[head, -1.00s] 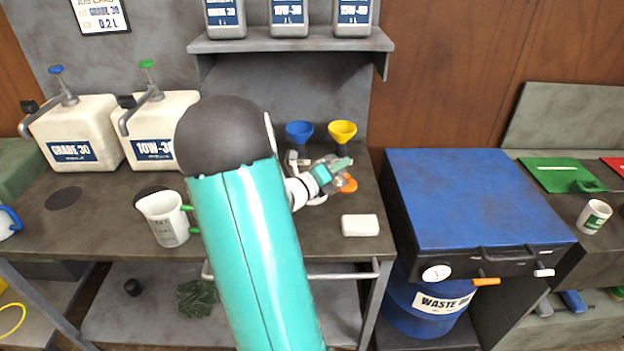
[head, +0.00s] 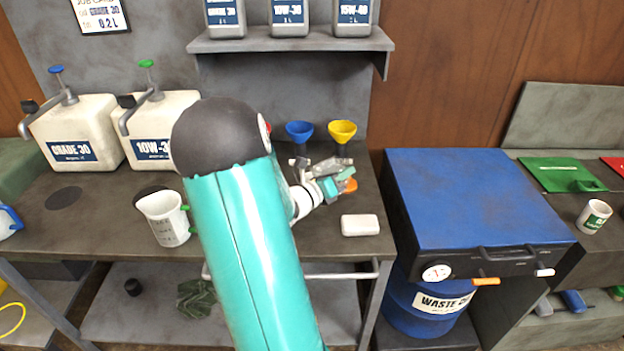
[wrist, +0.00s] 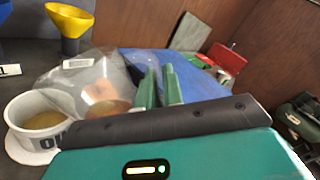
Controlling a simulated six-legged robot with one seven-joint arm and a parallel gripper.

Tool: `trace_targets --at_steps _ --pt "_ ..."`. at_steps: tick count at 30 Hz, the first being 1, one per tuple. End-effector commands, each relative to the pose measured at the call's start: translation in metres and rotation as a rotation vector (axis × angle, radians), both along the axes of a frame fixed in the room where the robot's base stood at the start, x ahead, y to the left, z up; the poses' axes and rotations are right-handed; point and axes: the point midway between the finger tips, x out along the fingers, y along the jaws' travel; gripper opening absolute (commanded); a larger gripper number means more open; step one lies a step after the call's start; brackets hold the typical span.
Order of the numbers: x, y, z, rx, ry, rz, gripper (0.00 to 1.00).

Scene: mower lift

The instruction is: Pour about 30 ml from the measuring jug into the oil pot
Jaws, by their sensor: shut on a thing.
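My gripper (head: 338,180) is over the right part of the bench, in front of the funnels. In the wrist view its two green fingers (wrist: 158,86) are shut on a clear vessel, which I take for the measuring jug (wrist: 75,82). The jug is see-through, appears tilted, and has a small white label. A white pot (wrist: 18,122) marked with a letter O, apparently the oil pot, stands to its left with amber liquid inside. The jug's lower left edge overlaps the pot in this view. I cannot make out a falling stream. My arm hides most of the pot in the head view.
A white graduated jug (head: 164,217) stands left of my arm. Blue (head: 299,131) and yellow (head: 342,131) funnels are behind my gripper. An orange disc (head: 351,185) is beside it, and a white block (head: 360,225) lies in front. A blue-topped unit (head: 470,200) is at right.

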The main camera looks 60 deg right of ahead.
Motion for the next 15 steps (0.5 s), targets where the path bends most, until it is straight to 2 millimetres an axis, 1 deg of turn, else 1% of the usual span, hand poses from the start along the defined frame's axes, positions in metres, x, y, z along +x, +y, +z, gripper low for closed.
trace_targets --at_steps 6,15 --pt "-0.006 0.002 -0.001 -0.026 -0.066 -0.002 0.00" --pt "-0.024 0.009 -0.032 -0.083 -0.212 -0.002 0.00"
